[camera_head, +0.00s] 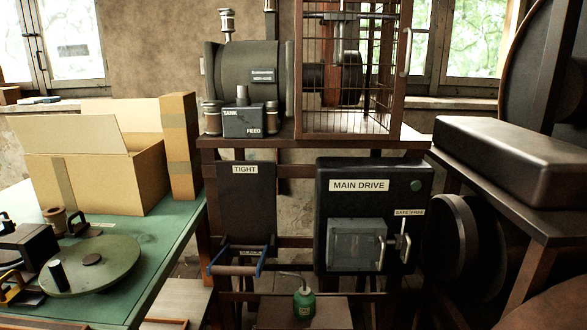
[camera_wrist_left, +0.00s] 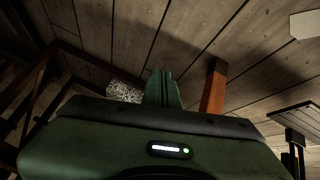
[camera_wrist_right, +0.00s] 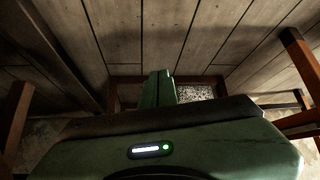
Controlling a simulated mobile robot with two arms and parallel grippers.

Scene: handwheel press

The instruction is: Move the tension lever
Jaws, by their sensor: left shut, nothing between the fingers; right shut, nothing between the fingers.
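A dark panel labelled TIGHT (camera_head: 246,205) stands below the bench in the head view. At its lower end a lever with blue side arms and a brown crossbar (camera_head: 236,270) sticks out toward me; I take it for the tension lever. Neither gripper shows in the head view, so I cannot tell how far each is from the lever. My left gripper (camera_wrist_left: 162,86) is shut and empty, above a plank floor in the left wrist view. My right gripper (camera_wrist_right: 158,86) is also shut and empty above planks in the right wrist view.
The MAIN DRIVE box (camera_head: 359,184), with a clear cover and a small handle, is right of the TIGHT panel. A green oil can (camera_head: 304,304) stands low in front. A green table (camera_head: 150,245) with a cardboard box (camera_head: 95,175) is at left; dark machinery (camera_head: 510,160) at right.

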